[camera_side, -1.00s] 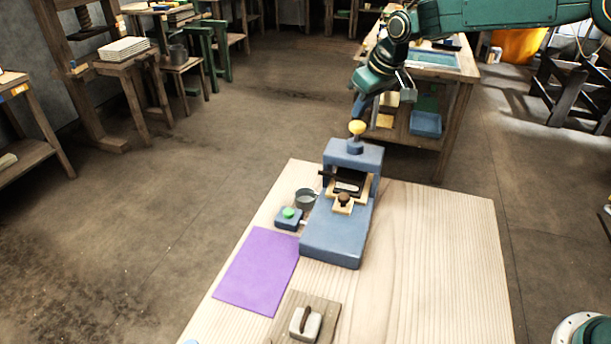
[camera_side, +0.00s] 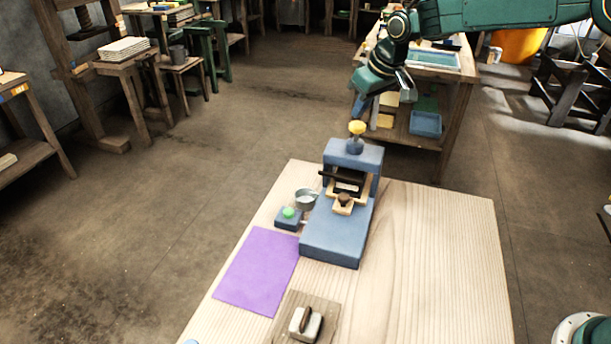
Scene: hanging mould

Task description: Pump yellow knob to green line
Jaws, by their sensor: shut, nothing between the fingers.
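The yellow knob (camera_side: 357,127) stands on a short blue stem on top of the blue press (camera_side: 335,235), at the far end of the wooden table. My gripper (camera_side: 360,112) is shut and empty, with its blue-grey fingers pointing down just above and behind the knob in the picture. I cannot tell whether the fingertips touch the knob. Inside the press frame is a dark bar (camera_side: 342,179) above a pale wooden piece with a brown knob (camera_side: 344,199). I cannot make out a green line on the stem or press.
A blue box with a green button (camera_side: 289,212) and a grey cup (camera_side: 306,198) stand left of the press. A purple sheet (camera_side: 256,270) and a board with a handled block (camera_side: 306,322) lie nearer. The table's right side (camera_side: 440,265) is clear.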

